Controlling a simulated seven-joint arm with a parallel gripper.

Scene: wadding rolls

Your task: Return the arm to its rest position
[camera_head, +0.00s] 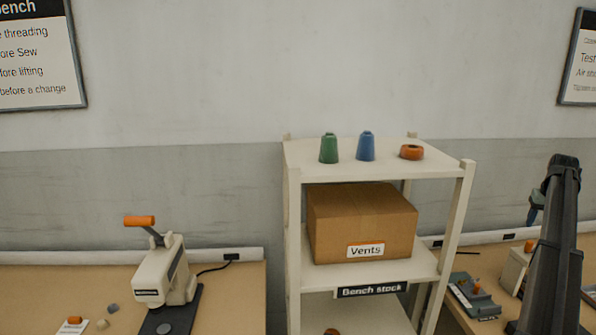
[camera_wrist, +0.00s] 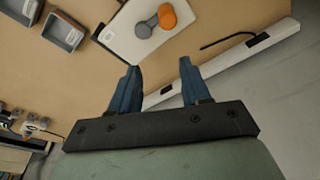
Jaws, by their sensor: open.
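My gripper (camera_wrist: 156,88) shows in the wrist view with its two blue fingers apart and nothing between them. It is above a wooden bench top (camera_wrist: 100,15), near the bench's back edge. In the head view my dark arm (camera_head: 555,245) stands upright at the far right, in front of the right bench. The fingertips cannot be made out clearly there.
A cream shelf rack (camera_head: 460,205) stands in the middle, with green (camera_head: 329,149) and blue (camera_head: 366,147) cones, an orange roll (camera_head: 411,152) and a Vents box (camera_head: 350,220). A press (camera_head: 160,275) stands on the left bench.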

